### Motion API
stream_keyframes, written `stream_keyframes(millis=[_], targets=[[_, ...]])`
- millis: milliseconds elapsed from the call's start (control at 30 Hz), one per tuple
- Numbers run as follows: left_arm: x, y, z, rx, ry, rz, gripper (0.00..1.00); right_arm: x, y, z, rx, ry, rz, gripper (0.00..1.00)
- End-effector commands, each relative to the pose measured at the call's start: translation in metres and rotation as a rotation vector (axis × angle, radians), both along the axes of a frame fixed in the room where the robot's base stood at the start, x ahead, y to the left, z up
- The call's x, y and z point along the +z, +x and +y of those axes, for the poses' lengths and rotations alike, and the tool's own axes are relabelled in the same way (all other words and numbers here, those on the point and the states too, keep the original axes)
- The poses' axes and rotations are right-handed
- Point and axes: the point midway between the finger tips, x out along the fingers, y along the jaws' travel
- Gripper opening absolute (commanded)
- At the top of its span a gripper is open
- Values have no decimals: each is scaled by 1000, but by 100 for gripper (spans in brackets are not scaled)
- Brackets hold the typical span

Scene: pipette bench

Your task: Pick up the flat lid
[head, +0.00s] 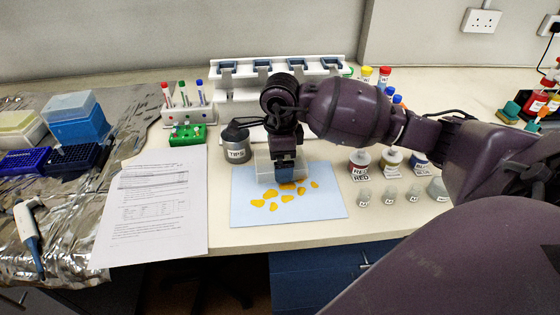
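My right gripper (285,177) reaches in from the right and points down over the far part of a pale blue mat (240,218). A pale, translucent box-like thing (263,165) shows around and behind the fingers at the mat's back edge. My gripper hides part of it, and I cannot tell whether it is the flat lid or whether the fingers touch it. No other thing is clearly a flat lid. The fingertips are too small and dark to tell open from shut. My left gripper is not in view.
Several yellow pieces (273,207) lie on the mat. The TIPS pot (236,147) stands left of my gripper, with a white rack (235,76) behind. Labelled bottles (359,162) and small jars (391,195) stand to the right. Paper (150,205) lies left.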

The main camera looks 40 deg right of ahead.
Motion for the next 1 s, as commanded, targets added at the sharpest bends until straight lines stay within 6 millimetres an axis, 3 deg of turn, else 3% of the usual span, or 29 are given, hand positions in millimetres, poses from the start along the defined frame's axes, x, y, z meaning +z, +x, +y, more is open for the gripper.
stream_keyframes(millis=[100,367,567,600,867,1000], targets=[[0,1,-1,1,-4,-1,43,-9,0,0,-2,0,1,100],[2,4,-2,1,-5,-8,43,-9,0,0,-1,-1,0,98],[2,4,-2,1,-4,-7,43,-9,0,0,-1,-1,0,68],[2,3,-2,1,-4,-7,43,-9,0,0,-1,-1,0,66],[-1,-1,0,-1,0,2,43,-6,0,-1,-1,-1,-2,66],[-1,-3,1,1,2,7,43,9,1,0,1,-2,-5,66]])
